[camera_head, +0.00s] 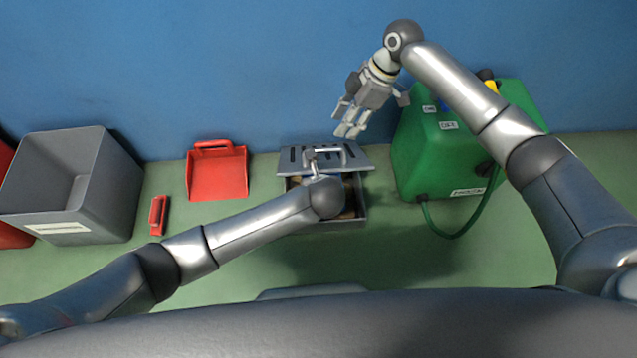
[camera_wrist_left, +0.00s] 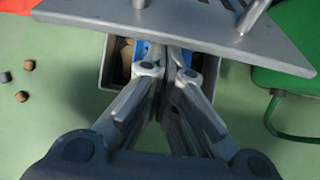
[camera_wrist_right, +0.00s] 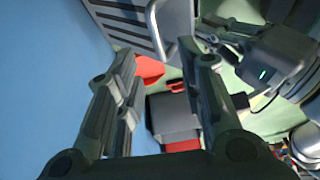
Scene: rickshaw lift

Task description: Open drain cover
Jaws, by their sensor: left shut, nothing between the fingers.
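The drain cover (camera_head: 290,160) is a grey slotted plate with a bar handle (camera_head: 328,151). It sits tilted up at the back of the grey drain box (camera_head: 360,212), whose front part is uncovered. The cover also shows in the left wrist view (camera_wrist_left: 200,28) and the right wrist view (camera_wrist_right: 122,22). My left gripper (camera_wrist_left: 168,50) is shut and empty, its fingertips at the cover's near edge over the box; the head view mostly hides them behind my wrist. My right gripper (camera_head: 352,122) is open and empty, above and behind the cover; its fingers are apart in its wrist view (camera_wrist_right: 163,75).
A green tank (camera_head: 430,150) with a hose stands close on the right. A red dustpan (camera_head: 217,172), a small red item (camera_head: 158,215) and a grey bin (camera_head: 100,185) are on the left. Small brown lumps (camera_wrist_left: 21,96) lie on the floor. A blue wall (camera_head: 200,70) is behind.

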